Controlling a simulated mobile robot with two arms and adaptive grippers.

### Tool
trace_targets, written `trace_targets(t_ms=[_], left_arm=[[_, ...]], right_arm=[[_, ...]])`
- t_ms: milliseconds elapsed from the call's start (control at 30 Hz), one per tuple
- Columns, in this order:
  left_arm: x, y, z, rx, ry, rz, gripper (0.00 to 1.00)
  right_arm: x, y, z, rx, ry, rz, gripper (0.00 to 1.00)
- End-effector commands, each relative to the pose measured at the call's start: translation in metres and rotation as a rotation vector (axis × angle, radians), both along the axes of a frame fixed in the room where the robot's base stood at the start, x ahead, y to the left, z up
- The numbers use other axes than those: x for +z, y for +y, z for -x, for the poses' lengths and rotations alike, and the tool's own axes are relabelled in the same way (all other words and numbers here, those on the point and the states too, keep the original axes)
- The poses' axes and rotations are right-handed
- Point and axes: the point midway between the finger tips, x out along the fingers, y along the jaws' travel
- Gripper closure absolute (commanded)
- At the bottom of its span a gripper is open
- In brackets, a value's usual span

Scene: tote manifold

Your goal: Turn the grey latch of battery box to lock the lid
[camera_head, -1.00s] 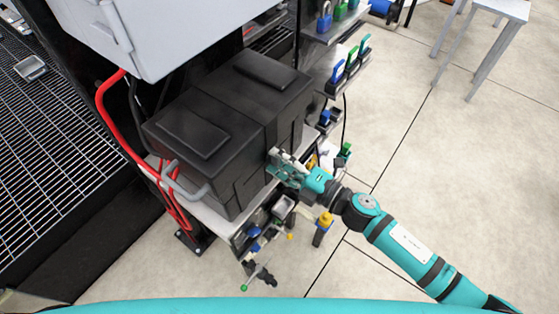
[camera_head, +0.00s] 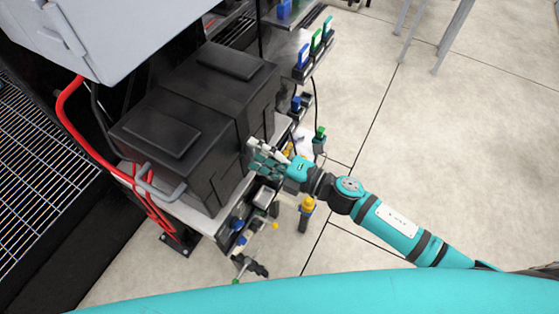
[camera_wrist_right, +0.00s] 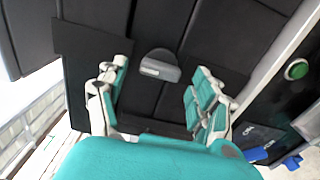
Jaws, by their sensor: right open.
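The black battery box (camera_head: 172,160) stands on a white shelf, with its lid down. Its side face fills the right wrist view (camera_wrist_right: 150,30). The grey latch (camera_wrist_right: 160,66) sticks out from that face, near the middle of the wrist view. My right gripper (camera_wrist_right: 158,95) is open, one finger to the left and one to the right of the latch. The latch is ahead of the palm, between the fingertips or just past them; I cannot tell if they touch it. In the head view my right gripper (camera_head: 256,158) is at the box's right side and hides the latch. My left gripper is not in view.
A grey cabinet (camera_head: 125,25) hangs above the box at the left. Red cables (camera_head: 68,120) run down beside it. A rack with coloured tools (camera_head: 316,48) and several hanging tools (camera_head: 307,210) are close to my right arm. Open floor (camera_head: 430,150) lies at the right.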

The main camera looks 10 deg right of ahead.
Motion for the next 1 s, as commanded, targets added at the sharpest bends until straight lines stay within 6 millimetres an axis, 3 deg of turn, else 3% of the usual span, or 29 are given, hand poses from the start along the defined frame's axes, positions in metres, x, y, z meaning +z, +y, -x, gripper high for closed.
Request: trace_targets(t_ms=[300, 500, 1000], left_arm=[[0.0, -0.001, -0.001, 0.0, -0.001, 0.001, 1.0], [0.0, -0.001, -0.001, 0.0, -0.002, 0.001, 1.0], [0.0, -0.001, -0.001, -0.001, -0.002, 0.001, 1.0]], right_arm=[[-0.002, -0.055, 0.041, 0.0, 0.004, 0.003, 0.33], [-0.001, -0.079, 0.058, 0.0, 0.003, 0.001, 0.33], [-0.001, -0.086, 0.063, 0.001, 0.0, 0.002, 0.33]])
